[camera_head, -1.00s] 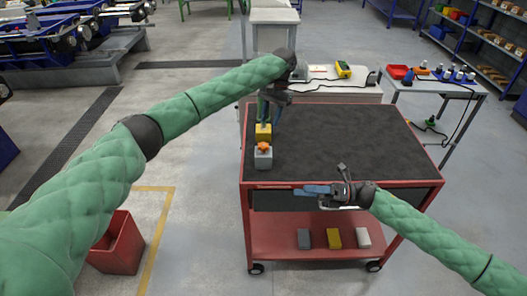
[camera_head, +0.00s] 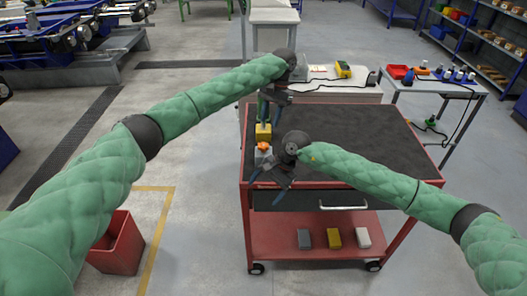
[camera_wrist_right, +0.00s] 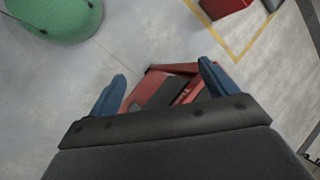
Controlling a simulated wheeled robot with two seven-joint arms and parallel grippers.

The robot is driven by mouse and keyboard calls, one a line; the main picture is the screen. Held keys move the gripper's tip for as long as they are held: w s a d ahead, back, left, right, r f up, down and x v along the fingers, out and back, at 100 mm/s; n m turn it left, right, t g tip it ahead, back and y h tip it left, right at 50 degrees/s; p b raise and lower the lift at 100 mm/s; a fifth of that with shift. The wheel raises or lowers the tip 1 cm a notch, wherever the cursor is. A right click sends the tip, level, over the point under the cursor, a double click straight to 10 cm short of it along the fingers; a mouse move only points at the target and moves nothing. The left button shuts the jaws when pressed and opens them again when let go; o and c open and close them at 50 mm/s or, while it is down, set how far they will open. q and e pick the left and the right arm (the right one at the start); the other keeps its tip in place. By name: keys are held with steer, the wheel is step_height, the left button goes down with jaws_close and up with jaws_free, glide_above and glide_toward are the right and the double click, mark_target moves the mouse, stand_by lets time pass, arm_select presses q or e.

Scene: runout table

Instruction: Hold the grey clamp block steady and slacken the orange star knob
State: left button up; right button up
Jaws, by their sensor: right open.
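The grey clamp block (camera_head: 261,158) stands at the left front of the dark-topped red cart. The orange star knob (camera_head: 263,146) is on top of it. A yellow block (camera_head: 263,132) is just behind it. My left gripper (camera_head: 269,117) points down over the yellow block; whether it touches or grips it is unclear. My right gripper (camera_head: 268,180) is open and empty in front of the clamp block, its wrist covering part of the block's right side. In the right wrist view its blue fingers (camera_wrist_right: 162,85) are spread, with neither block nor knob visible.
The cart's dark top (camera_head: 350,140) is clear to the right. Its drawer (camera_head: 310,200) sits below the front edge. Several small blocks lie on the lower shelf (camera_head: 290,227). A red bin (camera_head: 117,245) stands on the floor at left. A side table (camera_head: 435,88) is at back right.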

mark_target(263, 157)
steer(key=w+r+n+t+h, duration=0.2)
steer(key=w, duration=0.1)
steer(key=w+r+n+t+h, duration=0.2)
steer(key=w, duration=0.2)
steer(key=w+r+n+t+h, duration=0.1)
steer(key=w+r+n+t, duration=0.1)
steer(key=w, duration=0.2)
steer(key=shift+w+a+n+h, duration=0.25)
steer(key=shift+a+n+h, duration=0.05)
steer(key=shift+a+h, duration=0.1)
steer(key=shift+x, duration=3.85)
steer(key=shift+w, duration=0.15)
